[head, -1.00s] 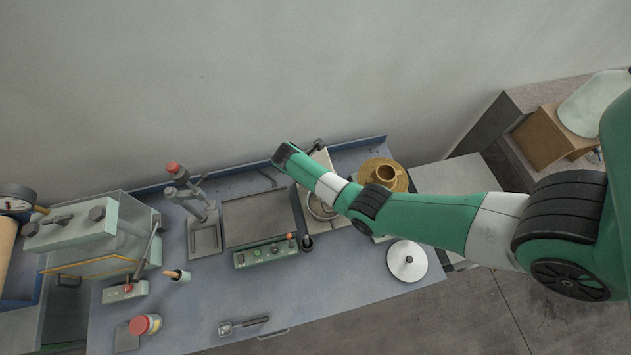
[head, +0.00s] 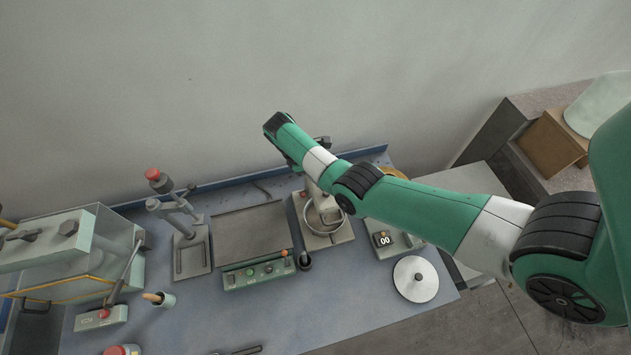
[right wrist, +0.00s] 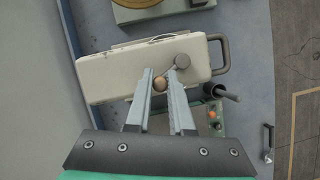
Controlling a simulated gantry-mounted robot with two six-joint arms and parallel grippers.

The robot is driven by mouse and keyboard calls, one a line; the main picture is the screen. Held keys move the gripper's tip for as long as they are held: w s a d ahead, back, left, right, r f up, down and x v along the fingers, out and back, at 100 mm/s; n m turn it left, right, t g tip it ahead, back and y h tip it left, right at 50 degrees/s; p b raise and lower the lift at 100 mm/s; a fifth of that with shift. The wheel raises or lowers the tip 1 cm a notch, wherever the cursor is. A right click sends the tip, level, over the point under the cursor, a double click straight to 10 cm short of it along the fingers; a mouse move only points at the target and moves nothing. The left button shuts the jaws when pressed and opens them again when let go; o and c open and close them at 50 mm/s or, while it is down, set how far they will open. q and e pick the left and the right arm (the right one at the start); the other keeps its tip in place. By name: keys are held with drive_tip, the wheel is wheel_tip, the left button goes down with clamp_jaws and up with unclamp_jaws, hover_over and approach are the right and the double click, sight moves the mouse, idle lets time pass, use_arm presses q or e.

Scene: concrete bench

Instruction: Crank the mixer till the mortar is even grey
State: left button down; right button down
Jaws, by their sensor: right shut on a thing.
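The mortar inside cannot be made out. My left gripper is not in view.
A control box (head: 258,273) and a flat dark plate (head: 250,232) are left of the mixer. A press stand (head: 190,255) is farther left. A scale reading 00 (head: 384,240) and a white disc (head: 416,279) are to the right. The wall is close behind.

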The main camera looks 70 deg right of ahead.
idle(0.3)
drive_tip(key=c, duration=0.8)
unclamp_jaws()
drive_tip(key=p+v, duration=0.3)
drive_tip(key=v, duration=0.8)
drive_tip(key=shift+w+r, duration=0.1)
drive_tip(key=shift+r, duration=0.15)
drive_tip(key=shift+d, duration=0.1)
